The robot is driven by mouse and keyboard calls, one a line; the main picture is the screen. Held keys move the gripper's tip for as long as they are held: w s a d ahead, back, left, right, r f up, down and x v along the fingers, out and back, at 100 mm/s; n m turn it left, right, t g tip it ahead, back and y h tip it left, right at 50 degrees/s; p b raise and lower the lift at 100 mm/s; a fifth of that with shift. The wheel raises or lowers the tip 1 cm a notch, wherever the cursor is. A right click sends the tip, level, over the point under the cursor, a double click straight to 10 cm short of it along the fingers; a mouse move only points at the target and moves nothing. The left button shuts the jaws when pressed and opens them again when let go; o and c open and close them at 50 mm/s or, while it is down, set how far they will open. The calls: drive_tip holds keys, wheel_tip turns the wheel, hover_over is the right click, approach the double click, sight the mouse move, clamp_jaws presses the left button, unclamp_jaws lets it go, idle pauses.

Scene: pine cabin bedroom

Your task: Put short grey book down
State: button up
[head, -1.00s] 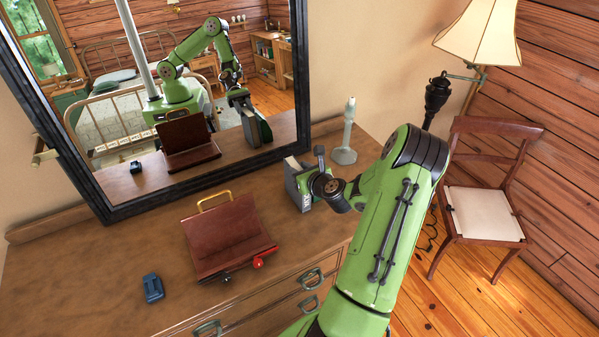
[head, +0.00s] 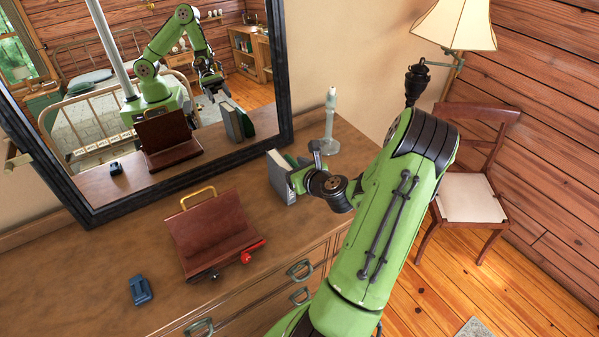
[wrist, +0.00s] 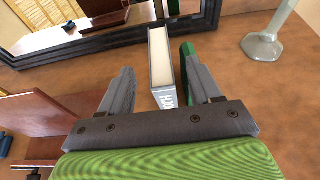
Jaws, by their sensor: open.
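The short grey book (head: 281,178) stands upright on the dresser, at the right of the wooden book stand. In the wrist view the grey book (wrist: 161,68) shows its pale page edges and a spine with light lettering. My gripper (head: 312,178) is open on the near side of it. In the wrist view my gripper's fingers (wrist: 163,86) are spread to the left and right of the book's near end, with gaps. The mirror shows the fingers apart from the book. The head view partly hides the fingers behind my wrist.
A green book (wrist: 187,52) stands just right of the grey one, close to my right finger. A pale candlestick (head: 329,125) stands further right. The brown stand (head: 212,235) and a blue stapler-like object (head: 140,290) are left. The mirror (head: 190,180) rises behind.

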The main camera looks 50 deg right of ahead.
drive_tip(key=v, duration=0.6)
drive_tip(key=w+a+r+n+g+y, duration=0.1)
drive_tip(key=a+r+n+g+y, duration=0.2)
drive_tip(key=a+n, duration=0.9)
drive_tip(key=w+a+r+n+g+y, duration=0.2)
drive_tip(key=a+n+g+y, duration=0.1)
drive_tip(key=a+n, duration=0.85)
drive_tip(key=s+a+r+n+h+b, duration=0.1)
drive_tip(key=s+a+r+n, duration=0.2)
drive_tip(key=s+n, duration=0.4)
drive_tip(key=s+a+r+n+g+b, duration=0.1)
drive_tip(key=s+a+r+n, duration=0.2)
drive_tip(key=s+n, duration=0.5)
drive_tip(key=shift+a+r+n+h, duration=0.3)
drive_tip(key=shift+a+n+h, duration=0.1)
drive_tip(key=shift+a+n, duration=0.2)
drive_tip(key=shift+w, duration=0.1)
drive_tip(key=shift+c, duration=0.4)
